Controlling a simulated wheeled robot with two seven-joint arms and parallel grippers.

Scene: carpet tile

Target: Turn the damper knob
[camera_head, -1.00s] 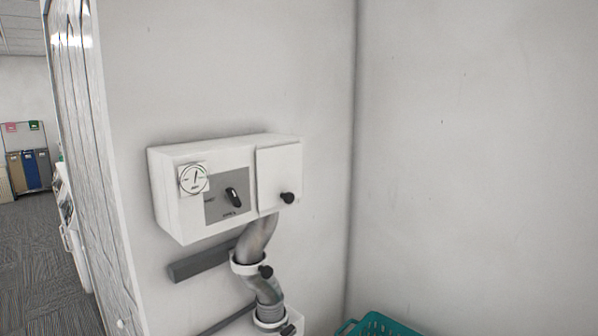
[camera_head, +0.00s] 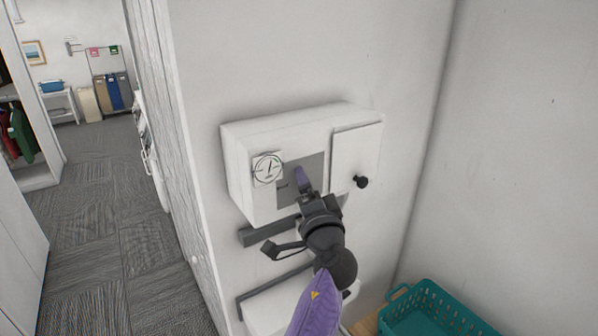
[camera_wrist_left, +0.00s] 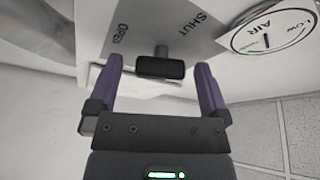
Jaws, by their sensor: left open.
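The damper knob (camera_wrist_left: 161,67) is black and sticks out from a grey panel (camera_wrist_left: 166,20) marked OPEN and SHUT, as the left wrist view shows. My left gripper (camera_wrist_left: 158,78) is open, with one purple finger on each side of the knob and a gap to both. In the head view the same gripper (camera_head: 301,178) is in front of the grey panel (camera_head: 287,193) and hides the knob. The panel is on a white wall box (camera_head: 238,178) beside a round air gauge (camera_head: 268,167). My right gripper is not in view.
A small door (camera_head: 352,152) with a black pull (camera_head: 361,182) is on the box's right side. A grey bar (camera_head: 262,233) runs below the box. A teal basket (camera_head: 425,312) stands at lower right. Open carpet (camera_head: 110,230) lies to the left.

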